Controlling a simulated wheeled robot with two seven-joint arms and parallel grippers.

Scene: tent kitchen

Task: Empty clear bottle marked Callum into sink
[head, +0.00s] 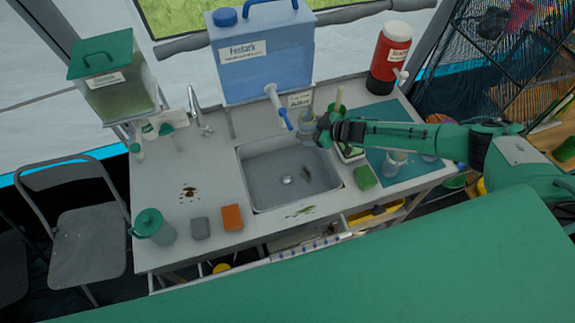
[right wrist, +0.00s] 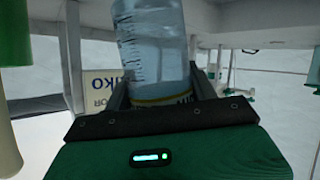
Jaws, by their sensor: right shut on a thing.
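My right gripper (head: 314,128) is shut on a clear bottle (head: 307,124) at the back right edge of the sink (head: 262,188). In the right wrist view the clear bottle (right wrist: 153,50) stands between the fingers of my right gripper (right wrist: 155,92), slightly tilted. It holds clear liquid and has dark measuring marks and a yellow-edged label low down. The name on the label cannot be read. The sink basin is grey, with a drain and a small dark green scrap on its floor. My left gripper is not in view.
A blue water container (head: 262,75) with a spigot stands behind the sink, near a tap (head: 197,112). A red drinks cooler (head: 389,58) stands at the back right. An orange sponge (head: 232,217), grey block (head: 201,228) and green-lidded jug (head: 153,227) stand at front left.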

